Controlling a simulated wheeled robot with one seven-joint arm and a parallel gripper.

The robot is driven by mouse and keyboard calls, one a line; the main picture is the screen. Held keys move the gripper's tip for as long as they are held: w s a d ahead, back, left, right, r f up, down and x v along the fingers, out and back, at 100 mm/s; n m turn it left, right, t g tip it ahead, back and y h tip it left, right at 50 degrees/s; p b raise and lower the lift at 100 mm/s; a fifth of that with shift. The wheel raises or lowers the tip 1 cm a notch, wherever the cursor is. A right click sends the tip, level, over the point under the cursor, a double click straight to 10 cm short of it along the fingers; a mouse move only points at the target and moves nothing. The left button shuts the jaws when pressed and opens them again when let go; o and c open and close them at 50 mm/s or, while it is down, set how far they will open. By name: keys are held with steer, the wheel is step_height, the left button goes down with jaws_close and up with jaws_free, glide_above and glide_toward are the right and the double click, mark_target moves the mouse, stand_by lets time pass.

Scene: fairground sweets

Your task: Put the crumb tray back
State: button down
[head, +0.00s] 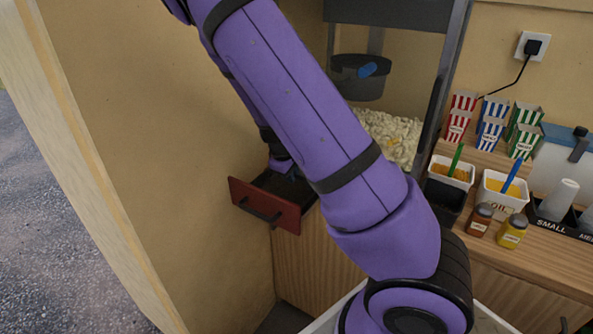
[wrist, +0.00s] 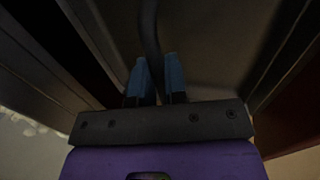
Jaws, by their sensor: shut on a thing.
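The crumb tray (head: 239,192), a dark shallow drawer with a red front and a black bar handle, sticks out below the popcorn cabinet at the left in the head view. My gripper (head: 288,173) is low at the tray, behind its red front and partly hidden by my arm. In the wrist view the two blue fingers of my gripper (wrist: 157,82) are closed around a dark curved bar (wrist: 149,30), which appears to belong to the tray. The exact contact is dim. My arm hides the tray's back part and the slot.
The popcorn cabinet holds popcorn (head: 395,135) and a hanging kettle (head: 357,80). Striped boxes (head: 490,130), white tubs (head: 500,196), jars (head: 511,232) and a cup holder (head: 560,219) stand on the right counter. A plain wall (head: 150,110) stands close at left.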

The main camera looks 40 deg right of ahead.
steer(key=shift+f, duration=0.2)
steer(key=c, duration=1.1)
jaws_free()
steer(key=shift+c, duration=0.2)
steer(key=shift+r, duration=0.15)
steer(key=v, duration=1.2)
steer(key=s+a+r+m+t+y, duration=0.1)
steer(key=s+a+r+m+t, duration=0.1)
steer(key=s+a+r, duration=0.3)
steer(key=s+a+r+m+t+y, duration=0.2)
steer(key=s+a+r, duration=0.3)
steer(key=s+r, duration=0.9)
steer(key=s, duration=0.6)
steer(key=shift+r, duration=0.3)
